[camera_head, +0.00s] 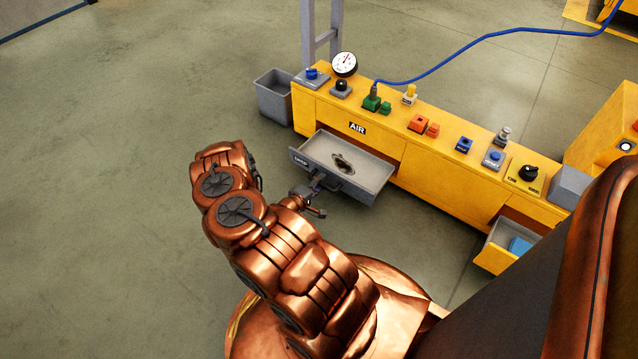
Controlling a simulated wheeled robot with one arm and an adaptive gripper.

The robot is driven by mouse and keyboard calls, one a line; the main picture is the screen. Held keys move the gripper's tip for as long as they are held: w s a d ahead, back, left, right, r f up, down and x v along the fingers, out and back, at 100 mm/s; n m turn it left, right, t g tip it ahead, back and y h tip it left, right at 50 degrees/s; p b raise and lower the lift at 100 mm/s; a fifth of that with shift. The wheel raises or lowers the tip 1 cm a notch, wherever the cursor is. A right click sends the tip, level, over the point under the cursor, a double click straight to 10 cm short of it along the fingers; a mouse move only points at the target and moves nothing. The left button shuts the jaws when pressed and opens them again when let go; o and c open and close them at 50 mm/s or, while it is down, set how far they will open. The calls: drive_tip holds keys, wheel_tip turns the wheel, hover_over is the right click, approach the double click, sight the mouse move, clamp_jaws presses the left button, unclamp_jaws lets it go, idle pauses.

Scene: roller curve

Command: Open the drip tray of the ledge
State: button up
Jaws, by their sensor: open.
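The yellow ledge (455,185) runs from the middle to the right, with an AIR label on its front. Its grey drip tray (378,180) is pulled out of the front at the left end, with a dark drain-like spot on its floor. My gripper (318,200) is at the tray's front side, close to the dark handle (328,181), with its fingers apart. I cannot tell whether the fingers touch the handle. My copper arm reaches in from the lower middle and hides part of the floor.
A second drawer (497,258) stands open at the right with a blue item inside. A grey bin (276,97) stands by the ledge's left end. A gauge, a blue hose (480,38) and several knobs sit on top. The floor at left is clear.

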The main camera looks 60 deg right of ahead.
drive_tip(key=v, duration=1.2)
idle(0.5)
